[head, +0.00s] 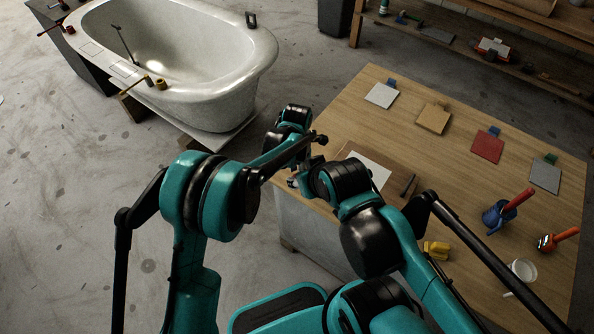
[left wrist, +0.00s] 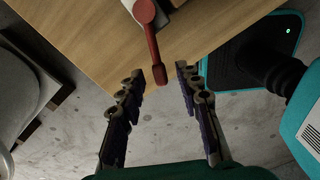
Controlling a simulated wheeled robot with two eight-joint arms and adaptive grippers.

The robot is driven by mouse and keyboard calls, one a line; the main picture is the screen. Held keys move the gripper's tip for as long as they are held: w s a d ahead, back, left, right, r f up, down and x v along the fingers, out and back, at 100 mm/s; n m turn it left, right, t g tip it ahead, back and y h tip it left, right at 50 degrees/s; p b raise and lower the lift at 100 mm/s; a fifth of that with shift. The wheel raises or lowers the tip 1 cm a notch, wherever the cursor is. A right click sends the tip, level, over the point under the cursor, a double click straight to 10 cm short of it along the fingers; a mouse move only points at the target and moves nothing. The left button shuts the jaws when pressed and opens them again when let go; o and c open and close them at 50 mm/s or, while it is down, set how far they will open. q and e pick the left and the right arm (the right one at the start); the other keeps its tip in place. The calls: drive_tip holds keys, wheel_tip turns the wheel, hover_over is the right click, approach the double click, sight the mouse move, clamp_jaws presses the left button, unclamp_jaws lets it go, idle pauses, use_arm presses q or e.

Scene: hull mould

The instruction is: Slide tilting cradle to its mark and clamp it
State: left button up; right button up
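A pale, glossy tub-shaped hull mould (head: 195,100) stands at the upper left in the head view, on a flat pale board (head: 222,141). I cannot make out a cradle or its mark for certain. A red lever-like part (left wrist: 153,42) points toward the fingertips from a pale block at the wooden table's edge; contact cannot be told. In the head view, the arms cover this spot. My right gripper's fingers cannot be made out in the head view.
The wooden table (head: 450,97) carries several colour swatches, a blue mug (head: 498,216), a white cup (head: 522,270) and a yellow object (head: 436,250). A white sheet (head: 370,170) lies near its left edge. A shelf stands behind. Concrete floor is open left.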

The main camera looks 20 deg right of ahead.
use_arm(q)
wheel_tip(320, 180, up, 12)
idle(0.4)
drive_tip(key=shift+a, duration=0.1)
idle(0.3)
